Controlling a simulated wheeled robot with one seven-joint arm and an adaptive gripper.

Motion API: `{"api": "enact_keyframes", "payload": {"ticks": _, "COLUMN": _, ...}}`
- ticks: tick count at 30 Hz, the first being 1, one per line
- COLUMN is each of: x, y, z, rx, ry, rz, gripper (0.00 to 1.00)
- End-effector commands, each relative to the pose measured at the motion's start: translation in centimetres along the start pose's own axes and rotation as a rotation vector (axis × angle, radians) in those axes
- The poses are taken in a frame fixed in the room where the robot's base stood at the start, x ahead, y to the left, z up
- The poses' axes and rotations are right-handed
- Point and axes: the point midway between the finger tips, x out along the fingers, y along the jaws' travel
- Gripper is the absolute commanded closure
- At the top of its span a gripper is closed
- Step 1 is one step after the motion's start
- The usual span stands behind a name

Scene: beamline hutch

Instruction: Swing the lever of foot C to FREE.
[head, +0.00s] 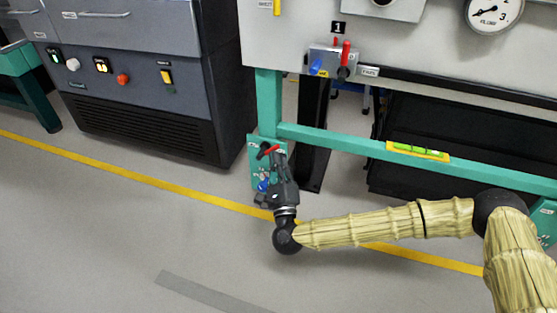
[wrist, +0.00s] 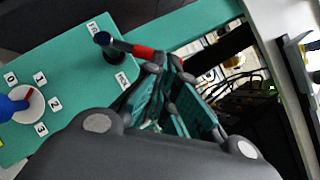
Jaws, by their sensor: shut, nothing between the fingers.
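The foot's teal plate (head: 255,178) stands at the lower end of the teal frame's post. Its lever has a dark pivot and a red grip (head: 271,150); the red grip also shows in the wrist view (wrist: 144,52), pointing from the pivot towards my fingertips. Two small white labels (wrist: 122,81) flank the pivot; their words are too small to read surely. My gripper (head: 278,154) is shut and empty, its fingertips (wrist: 164,64) right beside the grip's end. Whether they touch it I cannot tell. The foot's letter is not readable.
A blue knob (wrist: 13,105) on a numbered dial sits on the same plate, left of the lever. A teal crossbar (head: 340,142) with a yellow spirit level (head: 418,151) runs rightward above. A dark cabinet (head: 140,80) stands at left. The floor in front is clear.

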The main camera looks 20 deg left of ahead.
Motion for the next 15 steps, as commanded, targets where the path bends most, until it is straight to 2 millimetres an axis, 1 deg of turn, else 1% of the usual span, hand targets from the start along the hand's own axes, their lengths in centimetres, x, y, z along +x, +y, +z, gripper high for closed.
{"api": "enact_keyframes", "payload": {"ticks": 1, "x": 0.2, "y": -0.32, "z": 0.3, "rx": -0.009, "ry": -0.001, "rz": 0.005, "gripper": 1.0}}
{"api": "enact_keyframes", "payload": {"ticks": 15, "x": 0.36, "y": -0.38, "z": 0.53, "rx": -0.057, "ry": 0.0, "rz": 0.038, "gripper": 1.0}}
